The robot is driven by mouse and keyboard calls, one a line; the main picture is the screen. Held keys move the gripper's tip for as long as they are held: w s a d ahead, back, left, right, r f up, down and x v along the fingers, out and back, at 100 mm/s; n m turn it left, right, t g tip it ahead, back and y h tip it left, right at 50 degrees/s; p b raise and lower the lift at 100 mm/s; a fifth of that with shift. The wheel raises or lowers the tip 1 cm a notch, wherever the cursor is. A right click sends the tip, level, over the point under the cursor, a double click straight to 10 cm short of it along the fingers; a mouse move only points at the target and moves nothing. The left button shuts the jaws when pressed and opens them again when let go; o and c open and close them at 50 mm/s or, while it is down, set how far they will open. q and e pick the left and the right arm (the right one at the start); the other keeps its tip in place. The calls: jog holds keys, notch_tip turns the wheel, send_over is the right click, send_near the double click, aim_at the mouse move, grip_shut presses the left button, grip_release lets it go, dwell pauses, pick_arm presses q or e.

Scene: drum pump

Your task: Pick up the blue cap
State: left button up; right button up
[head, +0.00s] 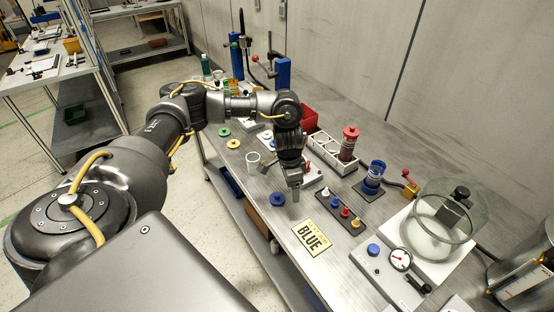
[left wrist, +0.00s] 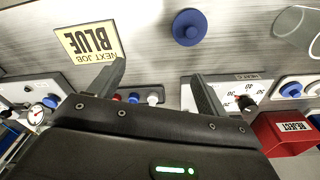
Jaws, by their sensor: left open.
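The blue cap (head: 277,198), a flat disc with a raised knob, lies on the bench near its front edge. It also shows whole in the left wrist view (left wrist: 188,27), beyond and between the fingertips. My left gripper (head: 281,183) hangs over the bench just beyond the cap, open and empty, fingers apart from it. In the left wrist view its two fingers (left wrist: 158,74) are spread wide. A yellow card (head: 311,238) reading "BLUE" lies to the right of the cap; in the left wrist view, it reads "NEXT JOB BLUE" (left wrist: 89,42). My right gripper is not in view.
Green (head: 224,132) and yellow (head: 233,143) caps lie further left. A red bin (head: 309,117) is behind.

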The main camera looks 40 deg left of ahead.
pick_arm(q)
jog(key=n, duration=0.2)
send_near(278, 194)
jog(key=shift+g+y, duration=0.3)
jog(key=shift+y, duration=0.1)
jog(key=shift+w+d+f+b, duration=0.1)
jog(key=shift+d+f+b, duration=0.1)
jog(key=shift+f, duration=0.65)
jog(key=shift+w+d+f+b, duration=0.1)
jog(key=shift+d+f+b, duration=0.1)
jog(key=shift+f, duration=0.65)
jog(key=shift+d+f+b, duration=0.15)
jog(key=shift+d+f, duration=0.05)
jog(key=shift+f, duration=0.7)
jog(key=f, duration=0.3)
jog(key=shift+a+f, duration=0.15)
jog(key=shift+a, duration=0.15)
jog(key=shift+f, duration=0.6)
jog(key=shift+c, duration=0.8)
jog(key=c, duration=0.9)
